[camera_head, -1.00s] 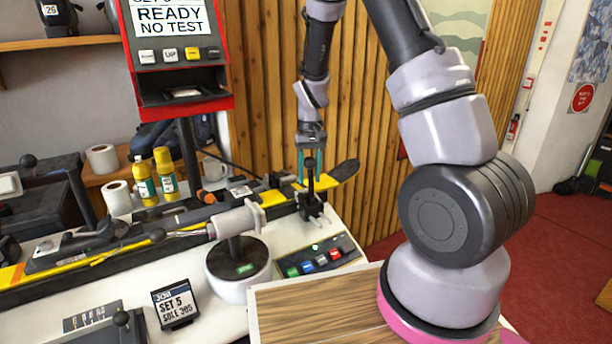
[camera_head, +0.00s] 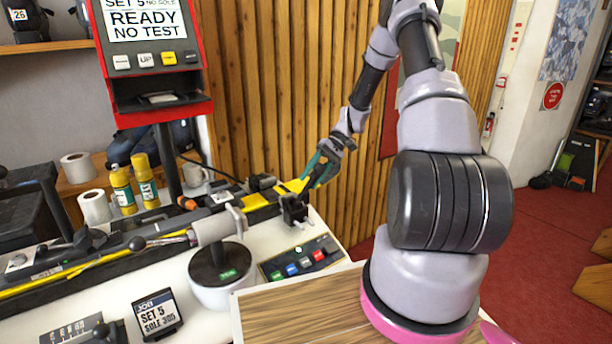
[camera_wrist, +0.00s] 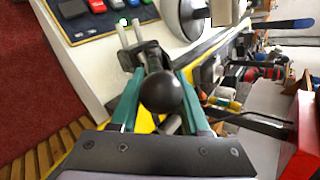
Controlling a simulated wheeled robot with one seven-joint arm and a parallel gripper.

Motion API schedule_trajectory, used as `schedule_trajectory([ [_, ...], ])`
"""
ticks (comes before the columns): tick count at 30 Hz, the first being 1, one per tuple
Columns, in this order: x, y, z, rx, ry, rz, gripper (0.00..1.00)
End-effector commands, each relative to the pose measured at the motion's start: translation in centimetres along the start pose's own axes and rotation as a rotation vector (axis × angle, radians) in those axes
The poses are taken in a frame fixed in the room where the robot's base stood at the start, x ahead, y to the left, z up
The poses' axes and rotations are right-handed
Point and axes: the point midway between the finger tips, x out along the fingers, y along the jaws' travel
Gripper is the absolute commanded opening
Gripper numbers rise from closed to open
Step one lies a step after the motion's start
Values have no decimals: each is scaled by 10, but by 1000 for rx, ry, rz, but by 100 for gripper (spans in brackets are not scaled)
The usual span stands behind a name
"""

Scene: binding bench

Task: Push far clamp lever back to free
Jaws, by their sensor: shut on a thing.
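The far clamp (camera_head: 294,209) is a small black block at the far right end of the bench. Its lever has a round black ball knob (camera_wrist: 168,92), large in the wrist view. My gripper (camera_head: 309,184) has teal fingers shut on the lever, one finger on each side of the knob in the wrist view. In the head view the gripper slants down to the left, to the clamp, and hides most of the lever. The clamp's two pale prongs (camera_wrist: 128,33) show beyond the knob in the wrist view.
A button panel (camera_head: 301,260) lies in front of the clamp. A grey cylinder on a round pedestal (camera_head: 219,270) stands to its left. The slatted wood wall (camera_head: 270,90) rises close behind. Yellow bottles (camera_head: 122,190) and a red-framed display (camera_head: 150,60) are farther left.

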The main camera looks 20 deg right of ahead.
Motion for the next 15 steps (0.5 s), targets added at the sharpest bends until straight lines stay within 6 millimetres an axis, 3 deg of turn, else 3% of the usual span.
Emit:
schedule_trajectory([
  [3,-2,5,-7,-8,-16,-80,0],
  [5,-2,2,-6,-11,-16,-68,21],
  [9,-1,3,-5,-9,-17,-66,75],
  [15,-1,3,-5,-8,-18,-65,76],
])
